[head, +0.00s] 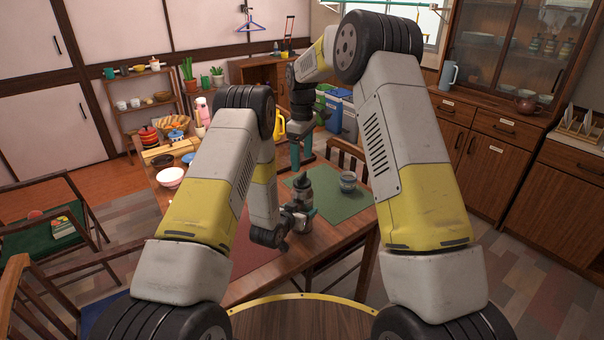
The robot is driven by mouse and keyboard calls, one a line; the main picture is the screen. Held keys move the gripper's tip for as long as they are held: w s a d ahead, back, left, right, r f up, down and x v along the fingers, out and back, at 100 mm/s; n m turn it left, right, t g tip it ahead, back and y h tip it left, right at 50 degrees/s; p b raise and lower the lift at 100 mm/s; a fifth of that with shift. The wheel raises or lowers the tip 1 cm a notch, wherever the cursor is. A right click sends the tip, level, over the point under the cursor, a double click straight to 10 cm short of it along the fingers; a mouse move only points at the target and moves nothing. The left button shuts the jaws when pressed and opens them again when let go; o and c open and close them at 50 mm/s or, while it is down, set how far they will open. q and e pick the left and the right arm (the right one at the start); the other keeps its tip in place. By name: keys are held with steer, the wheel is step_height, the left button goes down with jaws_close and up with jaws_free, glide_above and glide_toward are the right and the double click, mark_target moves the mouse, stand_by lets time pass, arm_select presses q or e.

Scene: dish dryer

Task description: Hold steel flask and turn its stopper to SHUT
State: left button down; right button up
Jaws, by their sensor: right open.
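The steel flask (303,192) is a dark grey bottle with a narrower top, upright at the near left edge of the green mat on the table. My left gripper (304,212) reaches in from the left low at the flask and appears closed around its lower body; the fingers are small and partly hidden. The stopper's marking is too small to read.
A patterned cup (348,182) stands on the green mat (338,203), right of the flask. Chairs stand around the table; a wooden cabinet (490,130) is at right.

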mark_target(302, 174)
step_height(302, 174, down, 6)
steer(key=shift+f, duration=0.1)
steer(key=shift+c, duration=0.4)
steer(key=c, duration=1.3)
